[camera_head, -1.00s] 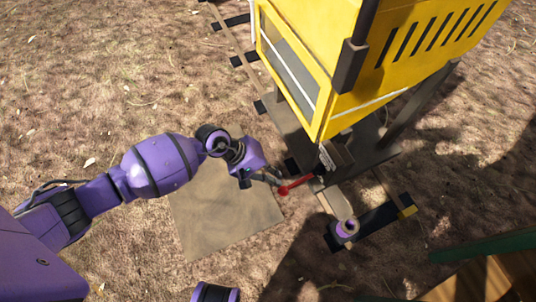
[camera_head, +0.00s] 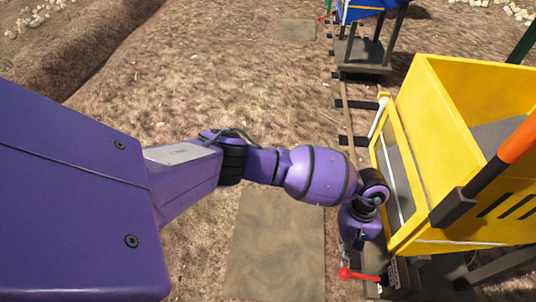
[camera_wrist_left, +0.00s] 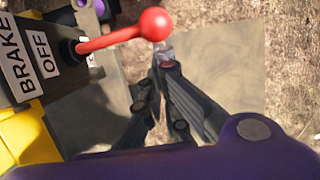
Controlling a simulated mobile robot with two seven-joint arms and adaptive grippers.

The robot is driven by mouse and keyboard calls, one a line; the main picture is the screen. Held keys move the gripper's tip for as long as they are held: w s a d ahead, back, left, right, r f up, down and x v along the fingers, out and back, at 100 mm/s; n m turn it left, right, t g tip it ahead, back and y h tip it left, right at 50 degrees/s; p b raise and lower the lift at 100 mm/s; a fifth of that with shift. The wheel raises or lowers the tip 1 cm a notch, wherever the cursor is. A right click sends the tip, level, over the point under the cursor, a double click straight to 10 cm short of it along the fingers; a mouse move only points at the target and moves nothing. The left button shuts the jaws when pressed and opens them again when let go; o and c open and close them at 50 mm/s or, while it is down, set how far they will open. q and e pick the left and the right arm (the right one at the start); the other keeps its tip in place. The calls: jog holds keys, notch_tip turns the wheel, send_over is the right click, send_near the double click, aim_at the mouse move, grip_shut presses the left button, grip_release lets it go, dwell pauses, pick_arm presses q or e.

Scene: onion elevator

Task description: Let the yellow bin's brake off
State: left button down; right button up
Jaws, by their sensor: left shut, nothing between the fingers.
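The yellow bin (camera_head: 430,140) stands on its cart at the right of the head view. Its brake lever (camera_head: 367,277) is red with a ball knob (camera_head: 345,272) and sticks out leftward low beside the bin. In the left wrist view the lever (camera_wrist_left: 110,38) comes out of a dark box labelled "BRAKE" and "OFF" (camera_wrist_left: 40,50), ending in the ball (camera_wrist_left: 155,24). My left gripper (camera_head: 344,250) is shut and empty. In the wrist view its fingertips (camera_wrist_left: 166,60) are right beside the ball; I cannot tell whether they touch. My right gripper is out of view.
Rails with dark sleepers (camera_head: 352,140) run along the bin's left side. A blue bin (camera_head: 362,10) on a cart stands farther back. A flat brown slab (camera_head: 275,245) lies on the ground below my left arm. The open ground at the left is clear.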

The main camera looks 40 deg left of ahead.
pick_arm(q)
jog(key=shift+d, duration=0.1)
jog(key=shift+r+p, duration=0.4)
jog(key=shift+r, duration=0.5)
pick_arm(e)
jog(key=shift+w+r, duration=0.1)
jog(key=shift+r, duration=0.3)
pick_arm(q)
jog(key=shift+w+f, duration=0.1)
